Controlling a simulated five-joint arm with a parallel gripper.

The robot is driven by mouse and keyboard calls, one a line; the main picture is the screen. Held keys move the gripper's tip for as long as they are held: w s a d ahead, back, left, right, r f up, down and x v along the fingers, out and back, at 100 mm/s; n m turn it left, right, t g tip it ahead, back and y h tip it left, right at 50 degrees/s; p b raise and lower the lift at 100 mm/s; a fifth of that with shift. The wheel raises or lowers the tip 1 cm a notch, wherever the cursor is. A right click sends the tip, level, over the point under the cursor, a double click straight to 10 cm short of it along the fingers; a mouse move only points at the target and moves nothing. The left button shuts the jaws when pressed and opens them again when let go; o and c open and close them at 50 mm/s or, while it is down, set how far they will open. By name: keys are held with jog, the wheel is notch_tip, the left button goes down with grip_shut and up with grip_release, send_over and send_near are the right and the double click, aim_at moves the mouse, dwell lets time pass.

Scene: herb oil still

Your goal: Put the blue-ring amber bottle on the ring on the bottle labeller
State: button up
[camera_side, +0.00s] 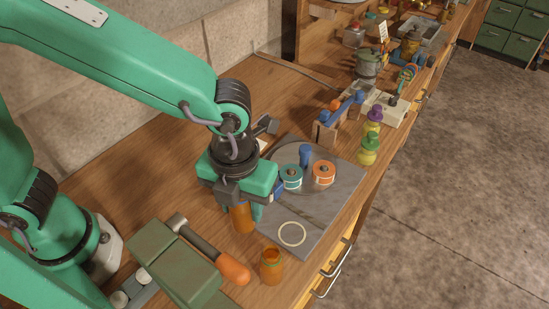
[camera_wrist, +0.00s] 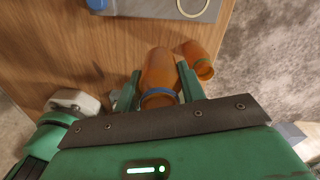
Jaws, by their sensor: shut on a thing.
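The blue-ring amber bottle (camera_wrist: 160,72) is between the two fingers of my gripper (camera_wrist: 157,92) in the wrist view, its blue band close to the palm. In the side view my gripper (camera_side: 243,203) is shut on this bottle (camera_side: 242,219), which hangs below the palm and looks about upright. Whether its base touches anything is unclear. The bottle labeller (camera_side: 322,221) is a grey plate to the right of my gripper. A pale ring (camera_side: 291,234) is marked on its near part, bare, right of the held bottle. The ring also shows at the wrist view's top edge (camera_wrist: 193,12).
A second amber bottle (camera_side: 271,266) stands near the labeller's front corner; it is close beside the held one in the wrist view (camera_wrist: 196,60). A hammer-like tool with orange handle (camera_side: 233,269) lies at left. Teal (camera_side: 290,177) and orange (camera_side: 323,173) spools sit on the labeller.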

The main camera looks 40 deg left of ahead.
jog(key=w+d+m, duration=0.2)
jog(key=w+d, duration=0.3)
jog(key=w, duration=0.3)
jog(key=shift+d+r+m, duration=0.25)
jog(key=shift+r+m, duration=0.15)
jog(key=shift+f, duration=3.15)
jog(key=shift+f, duration=1.85)
jog(key=shift+f, duration=0.2)
jog(key=o, duration=1)
jog(key=shift+o, duration=0.2)
jog(key=shift+r, duration=0.15)
